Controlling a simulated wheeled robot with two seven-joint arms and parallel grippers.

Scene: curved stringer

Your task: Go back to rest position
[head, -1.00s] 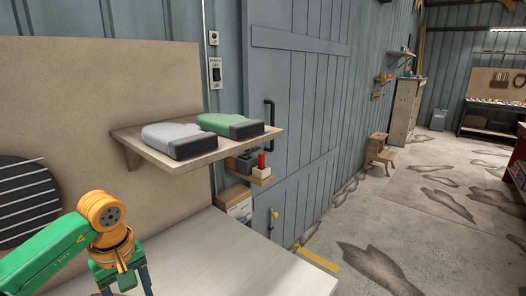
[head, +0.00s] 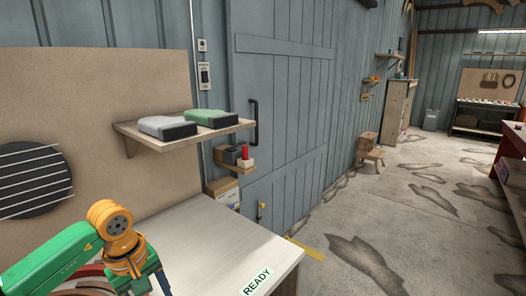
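My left arm, green with orange joints, comes in at the lower left of the head view. My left gripper (head: 146,287) hangs low over the light worktable (head: 213,236), partly cut off by the bottom edge of the picture. A blue-grey finger shows, but the gap between the fingertips is not clear. My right arm and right gripper are out of view. A red and dark curved thing (head: 92,271) shows partly behind my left arm; most of it is hidden.
A wall shelf (head: 190,140) holds a grey-and-black case (head: 166,128) and a green-and-black case (head: 210,118). A small lower shelf and a cardboard box (head: 222,192) are below. A READY label (head: 257,282) lies on the worktable. The floor at right is open.

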